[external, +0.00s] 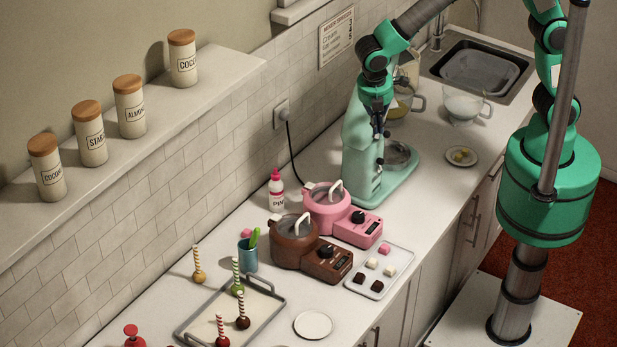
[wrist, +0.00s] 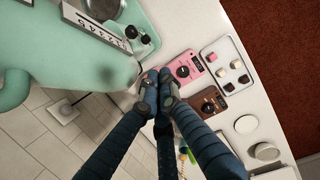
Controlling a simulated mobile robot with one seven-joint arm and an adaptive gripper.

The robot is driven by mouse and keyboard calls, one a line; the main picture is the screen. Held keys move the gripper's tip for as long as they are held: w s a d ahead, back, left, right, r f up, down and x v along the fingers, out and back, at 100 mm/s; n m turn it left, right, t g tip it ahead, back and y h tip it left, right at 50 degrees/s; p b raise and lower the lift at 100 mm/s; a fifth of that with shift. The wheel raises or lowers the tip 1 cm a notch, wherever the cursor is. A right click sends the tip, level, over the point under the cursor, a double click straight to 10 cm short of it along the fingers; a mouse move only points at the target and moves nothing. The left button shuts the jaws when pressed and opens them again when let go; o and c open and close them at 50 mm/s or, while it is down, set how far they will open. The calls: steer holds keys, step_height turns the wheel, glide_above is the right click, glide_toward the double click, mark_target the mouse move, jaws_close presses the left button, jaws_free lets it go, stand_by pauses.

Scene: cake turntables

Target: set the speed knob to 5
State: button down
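The mint-green stand mixer (external: 362,150) stands on the counter against the tiled wall. In the wrist view its body (wrist: 60,50) fills the upper left, with a white scale plate (wrist: 100,30) bearing a row of black numerals. A black knob (wrist: 131,32) sits by the plate's end; a second dark round part is just right of it. I cannot tell which numeral the knob stands at. My gripper (external: 381,128) hangs beside the mixer's head in the external view. In the wrist view its fingertips (wrist: 157,77) are together with nothing visible between them, below and apart from the knob.
A pink melting pot (external: 328,205) and a brown one (external: 297,245), each with a black dial, stand in front of the mixer. A white tray of sweets (external: 396,262) lies beside them. A glass jug (external: 462,106) and a small plate (external: 461,157) stand behind.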

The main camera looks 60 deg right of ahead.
steer(key=shift+a+f, duration=0.15)
steer(key=shift+a, duration=0.2)
steer(key=shift+d+f, duration=0.1)
steer(key=shift+f, duration=0.05)
steer(key=d+f+p, duration=0.2)
steer(key=d+f, duration=0.3)
steer(key=f, duration=0.2)
steer(key=shift+w+d+f, duration=0.25)
steer(key=shift+w+d, duration=0.05)
steer(key=shift+d, duration=0.1)
stand_by(0.3)
stand_by(0.3)
